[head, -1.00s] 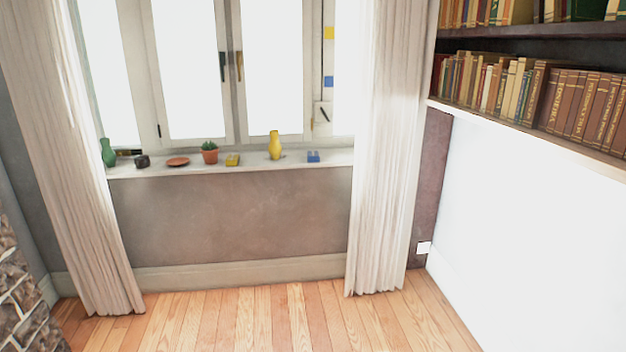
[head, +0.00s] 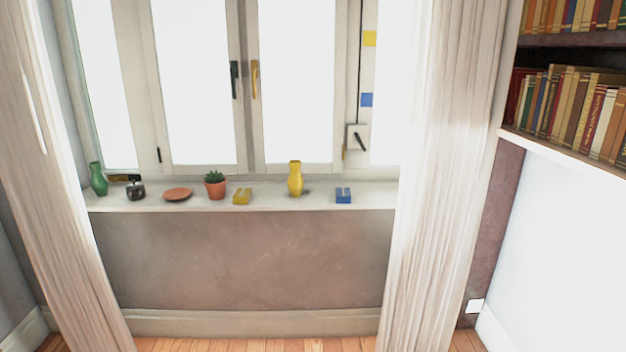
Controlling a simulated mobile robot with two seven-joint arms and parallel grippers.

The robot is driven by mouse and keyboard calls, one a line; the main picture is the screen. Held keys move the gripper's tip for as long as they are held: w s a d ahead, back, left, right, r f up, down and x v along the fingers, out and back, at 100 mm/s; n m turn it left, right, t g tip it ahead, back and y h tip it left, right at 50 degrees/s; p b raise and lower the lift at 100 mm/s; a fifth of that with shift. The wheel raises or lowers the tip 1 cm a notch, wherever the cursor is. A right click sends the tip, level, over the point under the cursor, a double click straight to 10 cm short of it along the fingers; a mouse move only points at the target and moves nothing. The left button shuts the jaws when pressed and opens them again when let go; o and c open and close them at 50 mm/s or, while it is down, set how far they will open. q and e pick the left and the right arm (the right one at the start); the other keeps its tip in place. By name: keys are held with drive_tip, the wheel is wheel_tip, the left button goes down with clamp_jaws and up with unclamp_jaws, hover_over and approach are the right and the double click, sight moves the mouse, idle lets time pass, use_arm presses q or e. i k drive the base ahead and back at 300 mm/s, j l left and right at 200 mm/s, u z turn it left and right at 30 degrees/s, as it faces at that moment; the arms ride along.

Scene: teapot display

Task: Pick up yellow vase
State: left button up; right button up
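The yellow vase (head: 295,180) stands upright on the white windowsill (head: 265,200), right of the middle of the sill, in front of the window frame. Neither of my grippers shows in the head view.
A potted cactus (head: 215,186), a terracotta saucer (head: 177,194), a small dark pot (head: 136,191) and a green vase (head: 98,179) stand further left on the sill. Curtains (head: 440,180) hang at both ends. Bookshelves (head: 575,100) are at the right. Wooden floor (head: 250,345) shows below.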

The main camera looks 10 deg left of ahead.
sight(295, 183)
drive_tip(key=i, duration=0.8)
drive_tip(key=i+z, duration=0.15)
drive_tip(key=i, duration=0.65)
drive_tip(key=i+j, duration=0.2)
drive_tip(key=i, duration=0.55)
